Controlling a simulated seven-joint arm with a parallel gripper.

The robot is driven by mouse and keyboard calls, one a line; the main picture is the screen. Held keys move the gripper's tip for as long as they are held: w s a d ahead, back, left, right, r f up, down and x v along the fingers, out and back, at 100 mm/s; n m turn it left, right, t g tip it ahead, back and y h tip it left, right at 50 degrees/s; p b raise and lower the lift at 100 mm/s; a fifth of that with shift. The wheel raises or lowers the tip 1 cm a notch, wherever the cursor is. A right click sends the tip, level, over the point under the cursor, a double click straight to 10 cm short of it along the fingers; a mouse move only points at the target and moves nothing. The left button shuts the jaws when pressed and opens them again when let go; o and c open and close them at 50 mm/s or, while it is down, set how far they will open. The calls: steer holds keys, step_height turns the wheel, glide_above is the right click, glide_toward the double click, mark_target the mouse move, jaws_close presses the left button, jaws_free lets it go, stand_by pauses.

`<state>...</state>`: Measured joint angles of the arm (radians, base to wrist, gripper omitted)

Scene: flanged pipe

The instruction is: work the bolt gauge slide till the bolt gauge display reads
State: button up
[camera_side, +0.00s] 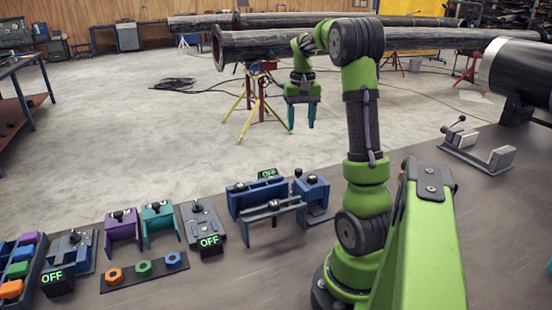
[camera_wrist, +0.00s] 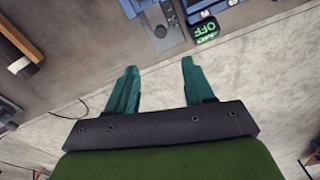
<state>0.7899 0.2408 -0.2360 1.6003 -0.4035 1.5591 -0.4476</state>
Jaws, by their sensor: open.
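My gripper (camera_side: 301,122) is raised high over the floor behind the bench, its teal fingers apart and empty. In the wrist view my gripper (camera_wrist: 160,66) also shows open with nothing between the fingers. Three devices have black displays lit green with "OFF": a grey plate with a dark knob (camera_side: 203,222) with its display (camera_side: 210,242), a blue-grey unit at left (camera_side: 72,252) with its display (camera_side: 58,281), and the blue clamp-like unit (camera_side: 262,195) with a display (camera_side: 268,174) behind it. I cannot tell which is the bolt gauge. One display (camera_wrist: 205,30) shows in the wrist view.
Purple (camera_side: 122,228) and teal (camera_side: 158,222) brackets stand on the bench. A strip with coloured nuts (camera_side: 145,268) and a tray of coloured blocks (camera_side: 20,265) lie nearby. A large flanged pipe (camera_side: 270,44) rests on stands behind my gripper. The bench's front middle is clear.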

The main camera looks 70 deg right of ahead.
mark_target(299, 170)
step_height(299, 170, down, 16)
steer(key=shift+r, duration=0.1)
stand_by(0.4)
jaws_close()
